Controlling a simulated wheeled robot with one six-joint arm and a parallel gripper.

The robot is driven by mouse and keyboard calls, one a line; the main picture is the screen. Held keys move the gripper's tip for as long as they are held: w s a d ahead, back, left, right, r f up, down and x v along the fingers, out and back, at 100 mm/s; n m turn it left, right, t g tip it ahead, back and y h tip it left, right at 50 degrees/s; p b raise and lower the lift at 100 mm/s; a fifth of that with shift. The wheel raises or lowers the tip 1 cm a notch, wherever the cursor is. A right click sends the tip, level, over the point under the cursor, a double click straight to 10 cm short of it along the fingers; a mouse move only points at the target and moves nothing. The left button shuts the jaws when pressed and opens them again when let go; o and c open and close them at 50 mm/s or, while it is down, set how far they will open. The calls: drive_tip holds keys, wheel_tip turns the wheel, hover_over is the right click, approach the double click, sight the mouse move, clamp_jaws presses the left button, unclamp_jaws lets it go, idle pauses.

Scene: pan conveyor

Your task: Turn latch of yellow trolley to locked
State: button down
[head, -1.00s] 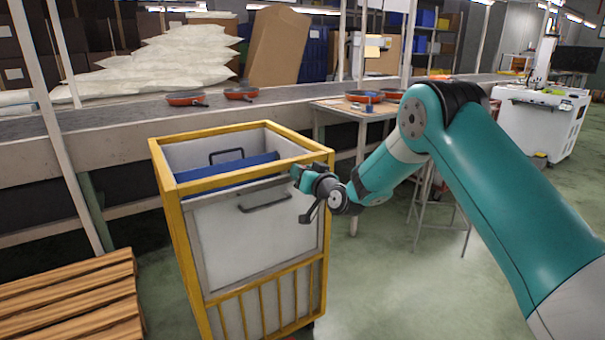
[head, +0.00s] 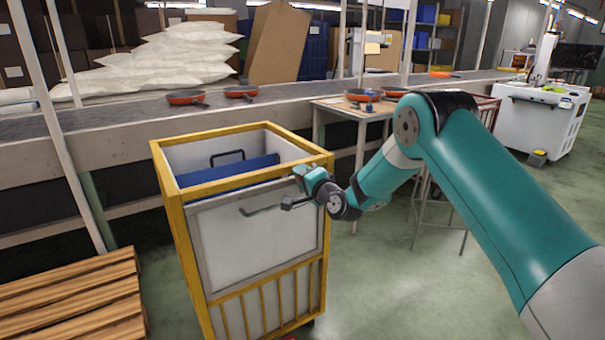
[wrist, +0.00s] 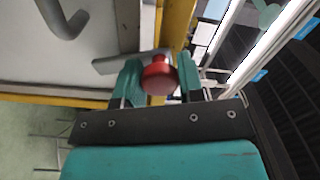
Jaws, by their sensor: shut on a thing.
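The yellow trolley (head: 240,183) is a tall yellow-framed box with pale panels. My gripper (head: 293,188) is at the upper right of its near side, just below the top rail. In the wrist view, the latch's red knob (wrist: 159,78) sits between my two teal fingers, which are shut on it. A flat grey latch bar (wrist: 118,63) runs left from the knob, slightly slanted. In the head view, my gripper hides the latch. A grey bar handle (head: 260,210) is on the near panel, left of my gripper; it also shows in the wrist view (wrist: 66,24).
A blue box (head: 225,171) with a dark handle is inside the trolley. A conveyor (head: 110,123) with orange pans runs behind it. A small table (head: 335,107) stands behind my arm. Wooden pallets (head: 70,300) lie at lower left.

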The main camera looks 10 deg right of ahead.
drive_tip(key=shift+m+p, duration=0.7)
drive_tip(key=shift+m, duration=1)
drive_tip(key=c, duration=0.7)
unclamp_jaws()
drive_tip(key=shift+c, duration=0.2)
drive_tip(key=b+v, duration=0.9)
drive_tip(key=v, duration=0.8)
drive_tip(key=shift+s, duration=0.25)
